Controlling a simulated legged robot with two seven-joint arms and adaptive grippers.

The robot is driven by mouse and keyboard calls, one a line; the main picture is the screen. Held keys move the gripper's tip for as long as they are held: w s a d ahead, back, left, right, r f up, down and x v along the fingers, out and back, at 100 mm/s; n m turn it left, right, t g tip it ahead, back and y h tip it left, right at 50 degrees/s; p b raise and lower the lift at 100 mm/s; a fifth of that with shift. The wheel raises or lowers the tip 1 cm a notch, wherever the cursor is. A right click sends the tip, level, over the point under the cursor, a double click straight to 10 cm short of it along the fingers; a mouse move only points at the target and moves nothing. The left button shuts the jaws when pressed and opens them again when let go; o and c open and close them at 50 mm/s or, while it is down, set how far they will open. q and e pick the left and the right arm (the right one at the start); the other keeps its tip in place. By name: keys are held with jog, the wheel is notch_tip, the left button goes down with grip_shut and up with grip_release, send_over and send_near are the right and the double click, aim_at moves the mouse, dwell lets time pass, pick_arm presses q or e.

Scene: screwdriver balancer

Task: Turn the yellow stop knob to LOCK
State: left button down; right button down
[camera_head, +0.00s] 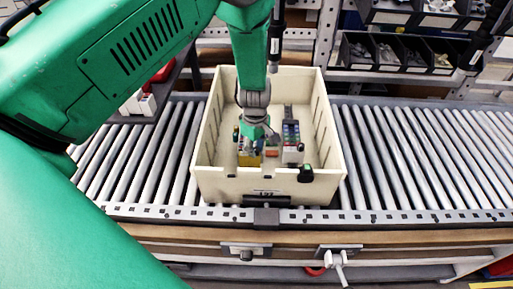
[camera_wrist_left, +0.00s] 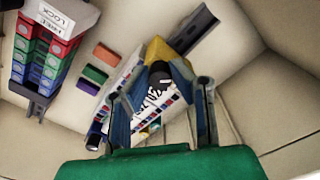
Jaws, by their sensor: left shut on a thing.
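My left gripper (camera_head: 258,132) reaches down into a beige bin (camera_head: 205,150). In the left wrist view its fingers (camera_wrist_left: 158,78) are closed around a dark round-ended piece (camera_wrist_left: 160,68). A yellow part (camera_wrist_left: 160,48) sits right behind this piece; a yellow part also shows low in the bin in the head view (camera_head: 250,160). I cannot tell whether the held piece and the yellow part are one knob. A block with red, green and blue rows (camera_wrist_left: 45,55) bears a white label reading LOCK and FREE (camera_wrist_left: 48,18). No knob pointer is readable. My right gripper is not in view.
The bin stands on a roller conveyor (camera_head: 420,155), with free rollers on both sides. A second coloured block (camera_head: 291,135) stands in the bin, right of my gripper. Dark parts trays (camera_head: 395,50) stand at the back. Orange and green pieces (camera_wrist_left: 95,75) lie near the fingers.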

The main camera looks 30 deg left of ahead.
aim_at(256, 149)
pick_arm(q)
jog(key=shift+s, duration=0.15)
jog(key=c, duration=1.4)
grip_release()
jog(key=shift+r, duration=0.4)
notch_tip(256, 149, up, 11)
jog(key=shift+f, duration=0.1)
